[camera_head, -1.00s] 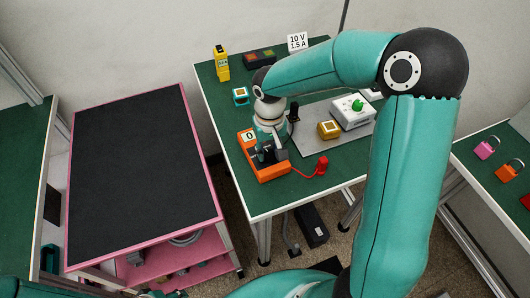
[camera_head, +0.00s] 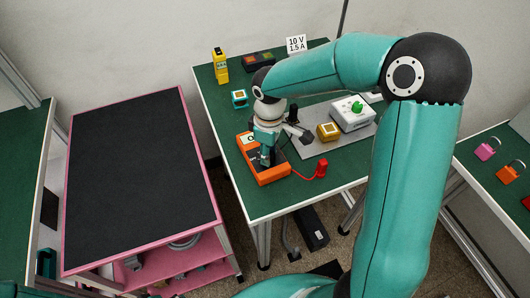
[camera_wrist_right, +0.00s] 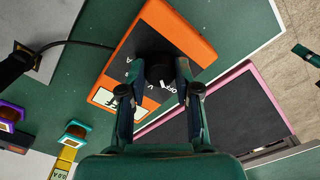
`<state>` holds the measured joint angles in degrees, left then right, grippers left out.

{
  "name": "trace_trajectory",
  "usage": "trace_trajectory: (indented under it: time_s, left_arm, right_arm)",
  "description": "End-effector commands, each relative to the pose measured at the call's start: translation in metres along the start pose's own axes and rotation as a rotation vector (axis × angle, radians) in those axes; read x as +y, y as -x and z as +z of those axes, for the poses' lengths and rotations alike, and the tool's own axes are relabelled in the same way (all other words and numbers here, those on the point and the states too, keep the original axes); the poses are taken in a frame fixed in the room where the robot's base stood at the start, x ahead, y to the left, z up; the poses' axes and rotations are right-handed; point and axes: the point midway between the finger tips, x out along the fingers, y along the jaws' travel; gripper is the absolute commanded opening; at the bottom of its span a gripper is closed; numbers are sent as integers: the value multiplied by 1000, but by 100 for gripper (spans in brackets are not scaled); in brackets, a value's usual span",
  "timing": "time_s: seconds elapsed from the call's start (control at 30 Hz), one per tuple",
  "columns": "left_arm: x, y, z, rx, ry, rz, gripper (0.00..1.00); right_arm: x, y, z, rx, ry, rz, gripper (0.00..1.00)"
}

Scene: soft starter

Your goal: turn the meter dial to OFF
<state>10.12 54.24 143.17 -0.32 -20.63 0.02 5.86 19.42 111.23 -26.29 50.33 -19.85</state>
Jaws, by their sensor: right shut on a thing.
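The orange meter (camera_head: 271,176) lies on the green table, with a white display (camera_head: 250,139) at its far end. My right gripper (camera_head: 266,162) points down onto it and hides the dial in the head view. In the right wrist view my right gripper (camera_wrist_right: 160,68) is shut on the black dial (camera_wrist_right: 155,65), one finger on each side. The markings OFF, V and A show around the dial on the dark face of the meter (camera_wrist_right: 187,35). Which marking the dial points to cannot be told. My left gripper is not in view.
A red lead runs from the meter to a red plug (camera_head: 321,168). To the right, a grey plate (camera_head: 313,150) bears a yellow block (camera_head: 328,131) and a white box (camera_head: 352,115) with a green knob. A pink cart (camera_head: 140,170) stands left, its top clear.

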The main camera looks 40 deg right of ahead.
Motion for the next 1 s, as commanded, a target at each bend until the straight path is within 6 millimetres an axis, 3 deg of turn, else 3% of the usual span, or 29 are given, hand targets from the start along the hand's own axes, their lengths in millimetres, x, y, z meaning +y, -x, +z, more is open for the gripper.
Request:
trace_trajectory:
  time_s: [0.63,0.67,0.8,1.0]
  left_arm:
    - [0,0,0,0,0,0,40]
    - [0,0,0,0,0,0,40]
    - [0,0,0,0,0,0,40]
    - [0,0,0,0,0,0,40]
  right_arm:
    - [0,0,-1,1,67,1,0]
    - [0,0,-1,1,67,1,34]
    - [0,0,-1,1,66,1,57]
    - [0,0,-1,1,67,1,57]
